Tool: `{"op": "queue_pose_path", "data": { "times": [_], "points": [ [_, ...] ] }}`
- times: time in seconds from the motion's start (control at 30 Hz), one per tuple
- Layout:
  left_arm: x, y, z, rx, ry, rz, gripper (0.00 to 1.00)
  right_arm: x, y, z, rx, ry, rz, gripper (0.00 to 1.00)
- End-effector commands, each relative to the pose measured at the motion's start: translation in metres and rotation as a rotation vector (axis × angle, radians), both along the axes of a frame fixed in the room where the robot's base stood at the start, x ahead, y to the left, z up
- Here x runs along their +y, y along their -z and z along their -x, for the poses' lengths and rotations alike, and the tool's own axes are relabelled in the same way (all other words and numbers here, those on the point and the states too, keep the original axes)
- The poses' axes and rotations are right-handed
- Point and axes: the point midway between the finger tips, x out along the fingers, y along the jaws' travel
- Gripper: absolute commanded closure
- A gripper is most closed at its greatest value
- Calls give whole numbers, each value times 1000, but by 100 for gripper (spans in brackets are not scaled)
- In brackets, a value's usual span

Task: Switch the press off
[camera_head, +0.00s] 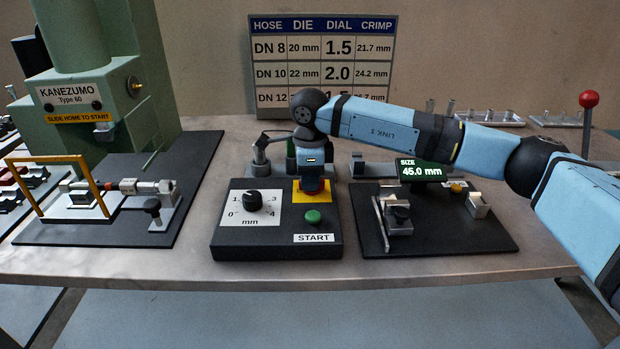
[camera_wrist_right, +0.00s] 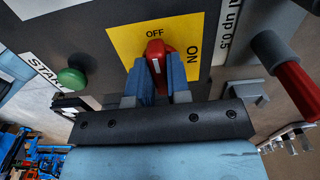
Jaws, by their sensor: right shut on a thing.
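The red rotary switch (camera_wrist_right: 158,49) sits on a yellow plate (camera_wrist_right: 125,42) marked OFF and ON. In the wrist view my right gripper (camera_wrist_right: 165,72) is shut on the switch, one blue finger on each side. The switch's ridge with its white line lies roughly towards the OFF word; its lower part is hidden by the fingers. In the head view my right gripper (camera_head: 311,187) points down at the yellow plate (camera_head: 298,197) on the black control box (camera_head: 270,246), and covers most of the switch. The green press (camera_head: 90,95) stands at left. My left gripper is not in view.
On the box are a green START button (camera_head: 313,217) in front of the plate and a black dial (camera_head: 253,201) at left. A measuring stand with a 45.0 mm display (camera_head: 422,171) stands right. A sign (camera_head: 322,62) leans behind. The table's front strip is clear.

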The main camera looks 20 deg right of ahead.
Motion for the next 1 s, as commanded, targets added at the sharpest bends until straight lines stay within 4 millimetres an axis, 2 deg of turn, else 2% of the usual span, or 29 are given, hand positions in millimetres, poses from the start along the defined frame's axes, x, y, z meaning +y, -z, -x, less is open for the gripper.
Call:
{"op": "queue_pose_path", "data": {
  "times": [0.17, 0.2, 0.3, 0.57, 0.67, 0.77, 1.0],
  "points": [
    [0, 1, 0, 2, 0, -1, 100, 0, -2, -1, -4, -1, -2, 100],
    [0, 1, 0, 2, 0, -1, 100, 0, -2, -1, -4, -1, -2, 78],
    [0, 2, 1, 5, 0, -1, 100, 0, -2, -1, -3, 0, -1, 57],
    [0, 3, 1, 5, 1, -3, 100, 0, -1, 0, -1, 0, -1, 57],
    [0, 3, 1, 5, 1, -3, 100, 0, -7, -1, -2, 1, -1, 57],
    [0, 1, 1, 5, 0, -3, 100, 0, -20, -1, -3, 1, -1, 57],
    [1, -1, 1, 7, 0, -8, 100, 0, -75, -1, -5, 1, -2, 57]
  ]
}}
